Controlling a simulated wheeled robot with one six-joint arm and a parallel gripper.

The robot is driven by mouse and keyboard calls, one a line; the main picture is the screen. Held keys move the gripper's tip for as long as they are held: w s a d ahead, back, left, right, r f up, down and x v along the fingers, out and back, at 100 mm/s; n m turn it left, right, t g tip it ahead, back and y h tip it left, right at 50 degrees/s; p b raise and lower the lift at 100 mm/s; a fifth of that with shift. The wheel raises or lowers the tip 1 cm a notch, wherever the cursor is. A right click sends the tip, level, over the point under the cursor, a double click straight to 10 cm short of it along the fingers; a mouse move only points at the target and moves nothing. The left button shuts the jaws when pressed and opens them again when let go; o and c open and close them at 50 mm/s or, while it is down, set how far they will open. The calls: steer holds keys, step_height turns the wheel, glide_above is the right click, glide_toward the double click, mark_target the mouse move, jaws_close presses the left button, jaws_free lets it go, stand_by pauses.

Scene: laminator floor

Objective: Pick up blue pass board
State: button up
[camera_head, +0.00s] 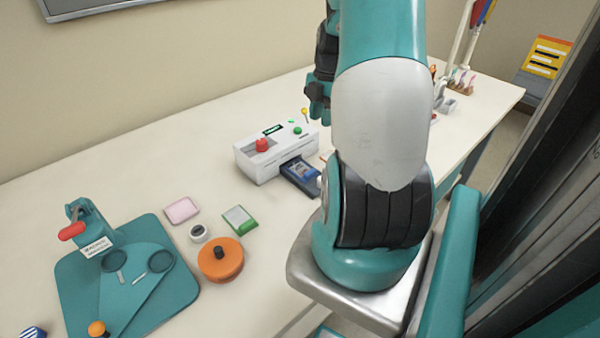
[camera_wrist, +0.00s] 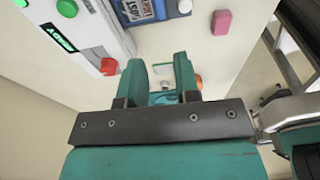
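A blue board with a dark printed face (camera_head: 301,173) lies at the front slot of the white laminator (camera_head: 262,160) in the head view. Its near right end is close to my arm. In the wrist view a dark printed piece with blue beside it (camera_wrist: 140,10) is cut by the top edge, next to the laminator (camera_wrist: 85,30); I take it for the same board. My gripper (camera_wrist: 158,72) is open, with a gap between its teal fingers and nothing held. In the head view my gripper (camera_head: 318,100) is above the table behind the laminator, partly hidden by my arm.
A pink block (camera_wrist: 221,22) shows in the wrist view. An orange disc (camera_head: 220,262), a green-edged card (camera_head: 240,221), a pink card (camera_head: 182,210) and a teal mat with a press (camera_head: 75,280) lie on the table's left. Holders with tools (camera_head: 462,85) stand at the far right.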

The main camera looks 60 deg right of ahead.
steer(key=p, duration=0.2)
glide_above(311, 171)
steer(key=d, duration=0.1)
steer(key=f, duration=1)
steer(key=shift+s+f, duration=0.2)
steer(key=shift+f, duration=0.15)
steer(key=shift+w+a+f+p, duration=0.15)
steer(key=shift+f+p, duration=0.2)
steer(key=shift+f, duration=0.55)
steer(key=shift+s+a+f+p, duration=0.1)
steer(key=shift+a+f+p, duration=0.2)
steer(key=shift+f, duration=0.6)
steer(key=shift+w+a+f+p, duration=0.1)
steer(key=shift+f+p, duration=0.3)
steer(key=shift+f, duration=0.5)
jaws_close()
